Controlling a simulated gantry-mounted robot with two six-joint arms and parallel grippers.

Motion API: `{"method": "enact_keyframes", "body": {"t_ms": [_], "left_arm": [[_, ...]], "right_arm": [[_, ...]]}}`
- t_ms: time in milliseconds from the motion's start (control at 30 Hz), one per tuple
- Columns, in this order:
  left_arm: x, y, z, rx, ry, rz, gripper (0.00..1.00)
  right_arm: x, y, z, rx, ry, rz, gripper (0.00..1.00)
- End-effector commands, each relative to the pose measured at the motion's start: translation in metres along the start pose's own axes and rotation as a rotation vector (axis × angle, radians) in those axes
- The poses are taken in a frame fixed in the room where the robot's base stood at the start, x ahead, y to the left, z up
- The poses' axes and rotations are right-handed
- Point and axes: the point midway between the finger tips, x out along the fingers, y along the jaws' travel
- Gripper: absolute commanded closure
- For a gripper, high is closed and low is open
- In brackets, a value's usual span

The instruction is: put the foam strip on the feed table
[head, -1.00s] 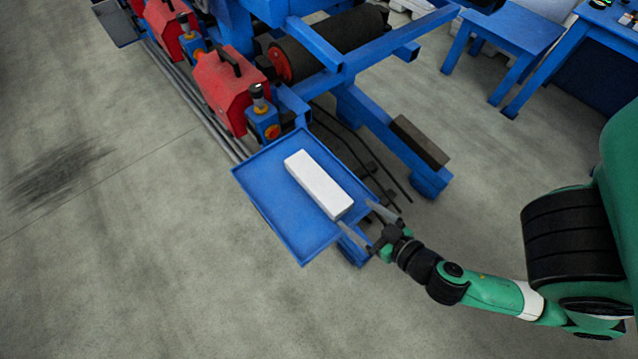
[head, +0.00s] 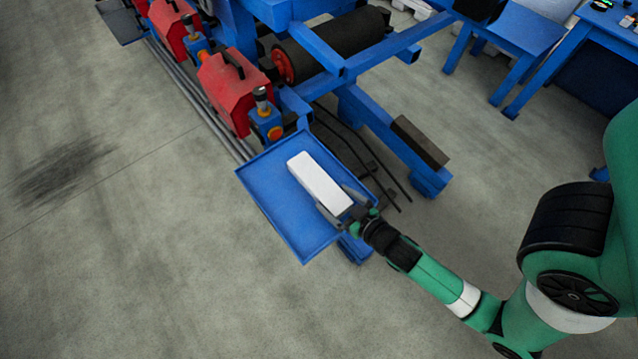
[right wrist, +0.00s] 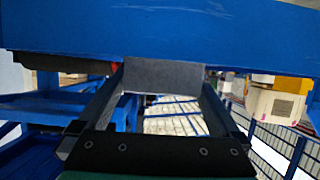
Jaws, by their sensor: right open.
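The white foam strip (head: 316,178) is a long block lying on a blue table with a raised rim (head: 272,196) at the end of the machine. My right gripper (head: 332,197) is at the strip's near end, one finger along each side. The blue table surface (right wrist: 160,28) fills the top of that view. My left gripper is not in view.
Red housings (head: 230,88) and an orange-and-blue switch box (head: 268,122) stand just behind the blue table. A dark block (head: 420,142) sits on a blue beam to the right. A black roller (head: 340,40) is further back. The floor at left is clear.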

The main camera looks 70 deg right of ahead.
Motion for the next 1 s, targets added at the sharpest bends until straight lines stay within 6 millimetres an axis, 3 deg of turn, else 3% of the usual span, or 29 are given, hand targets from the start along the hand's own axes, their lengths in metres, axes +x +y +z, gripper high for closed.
{"method": "enact_keyframes", "body": {"t_ms": [133, 400, 800, 833, 867, 1000], "left_arm": [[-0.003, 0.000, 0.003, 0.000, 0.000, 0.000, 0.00], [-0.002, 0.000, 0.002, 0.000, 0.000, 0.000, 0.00], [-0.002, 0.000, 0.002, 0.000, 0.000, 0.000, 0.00], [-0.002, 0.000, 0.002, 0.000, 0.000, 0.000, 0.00], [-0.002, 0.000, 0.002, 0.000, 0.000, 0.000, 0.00], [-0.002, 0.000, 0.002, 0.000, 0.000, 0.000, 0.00]], "right_arm": [[0.024, -0.001, 0.000, 0.001, 0.001, 0.001, 0.00], [0.028, -0.001, 0.000, 0.000, 0.000, -0.001, 0.00], [0.028, -0.001, 0.000, 0.000, 0.000, -0.001, 0.71], [0.028, -0.001, -0.001, 0.000, 0.000, -0.001, 0.71], [0.028, -0.001, -0.001, 0.000, 0.000, -0.001, 0.80], [0.028, -0.001, -0.001, 0.000, 0.000, -0.001, 0.80]]}}
